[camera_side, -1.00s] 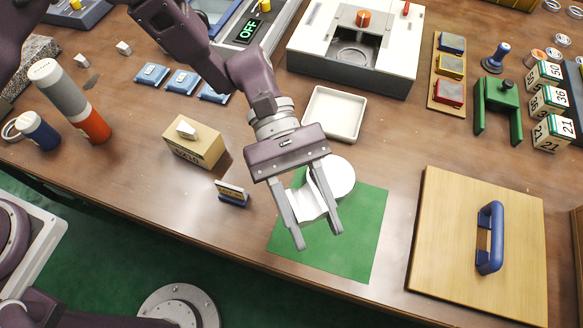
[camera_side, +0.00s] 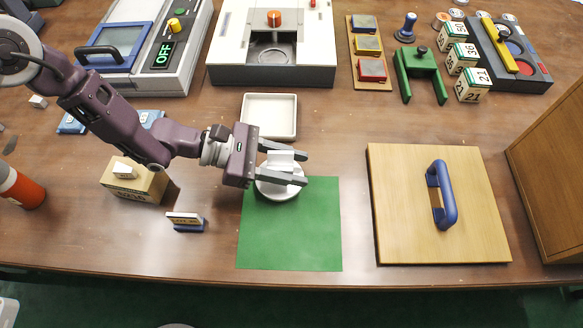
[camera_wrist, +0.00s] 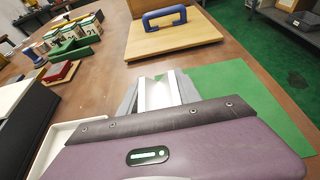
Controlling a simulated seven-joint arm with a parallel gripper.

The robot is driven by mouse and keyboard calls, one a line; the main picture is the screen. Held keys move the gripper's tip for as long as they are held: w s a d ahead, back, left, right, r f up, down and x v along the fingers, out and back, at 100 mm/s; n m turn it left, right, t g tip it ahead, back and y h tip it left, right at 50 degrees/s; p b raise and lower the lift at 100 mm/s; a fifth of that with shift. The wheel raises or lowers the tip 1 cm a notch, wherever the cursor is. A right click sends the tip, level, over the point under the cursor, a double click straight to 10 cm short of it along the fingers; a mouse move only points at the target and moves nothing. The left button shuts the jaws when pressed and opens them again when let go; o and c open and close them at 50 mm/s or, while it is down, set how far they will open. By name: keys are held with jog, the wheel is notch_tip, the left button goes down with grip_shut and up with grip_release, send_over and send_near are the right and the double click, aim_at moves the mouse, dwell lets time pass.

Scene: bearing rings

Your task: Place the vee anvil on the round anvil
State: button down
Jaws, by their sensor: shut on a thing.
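The vee anvil (camera_side: 282,156) is a pale, silvery piece with a V groove. It also shows between the fingers in the wrist view (camera_wrist: 158,92). My gripper (camera_side: 306,167) is shut on it, with its fingers pointing right in the side view. The round anvil (camera_side: 279,190), a pale disc, sits at the back edge of the green mat (camera_side: 290,238). In the side view the vee anvil overlaps the round anvil; I cannot tell whether they touch. The near finger covers part of the round anvil. The round anvil is hidden in the wrist view.
A white tray (camera_side: 270,134) lies just behind the anvils. A wooden board (camera_side: 400,215) with a blue handle (camera_side: 446,205) is at the right. A yellowish block (camera_side: 139,184) and a small blue-based stand (camera_side: 187,224) are at the left. The mat's front is clear.

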jog(key=shift+f, duration=0.8)
jog(key=shift+f, duration=0.1)
jog(key=c, duration=0.8)
grip_release()
jog(key=shift+c, duration=0.2)
jog(key=v, duration=1.2)
